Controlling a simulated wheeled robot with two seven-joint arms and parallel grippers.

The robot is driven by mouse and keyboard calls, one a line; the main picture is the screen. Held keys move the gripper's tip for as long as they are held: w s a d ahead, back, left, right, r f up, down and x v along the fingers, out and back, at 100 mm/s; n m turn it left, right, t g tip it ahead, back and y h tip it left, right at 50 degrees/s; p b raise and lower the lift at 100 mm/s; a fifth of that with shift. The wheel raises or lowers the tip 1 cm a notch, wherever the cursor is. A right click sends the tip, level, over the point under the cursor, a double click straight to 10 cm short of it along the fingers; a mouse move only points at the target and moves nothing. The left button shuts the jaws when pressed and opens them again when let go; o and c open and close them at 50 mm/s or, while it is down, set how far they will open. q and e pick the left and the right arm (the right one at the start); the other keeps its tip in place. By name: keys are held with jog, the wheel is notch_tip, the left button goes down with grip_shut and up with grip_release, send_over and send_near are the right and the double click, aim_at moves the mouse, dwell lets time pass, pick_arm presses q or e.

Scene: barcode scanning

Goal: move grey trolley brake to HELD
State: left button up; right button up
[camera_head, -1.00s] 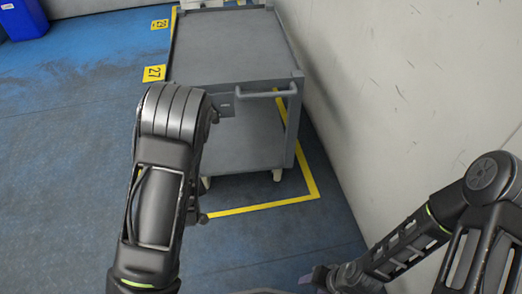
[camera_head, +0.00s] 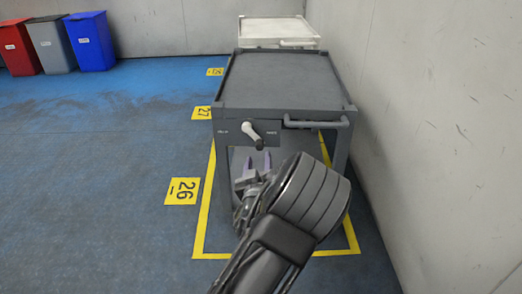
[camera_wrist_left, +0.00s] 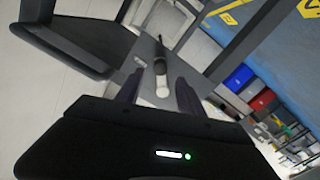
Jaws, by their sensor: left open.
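The grey trolley (camera_head: 283,82) stands in the middle of the head view. Its brake lever (camera_head: 251,132), white with a dark end, is on the front panel and slants down to the right. Small labels sit on both sides of it, too small to read. My left gripper (camera_head: 257,162) is open just below the lever, fingers pointing at the trolley. In the left wrist view the lever (camera_wrist_left: 161,78) appears between the two open fingers (camera_wrist_left: 158,95), with no clear contact. My right gripper is out of view.
The trolley's handle (camera_head: 317,123) is right of the lever. A white trolley (camera_head: 275,29) stands behind, and a wall (camera_head: 420,110) runs along the right. Red, grey and blue bins (camera_head: 90,42) stand at the far left. The blue floor on the left is clear.

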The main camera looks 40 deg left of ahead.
aim_at(259, 148)
pick_arm(q)
jog(key=b+x, duration=0.2)
jog(key=x, duration=0.4)
jog(key=shift+f, duration=0.15)
jog(key=shift+w+a, duration=0.25)
jog(key=shift+w, duration=0.15)
jog(key=shift+c, duration=0.3)
grip_shut()
dwell(0.6)
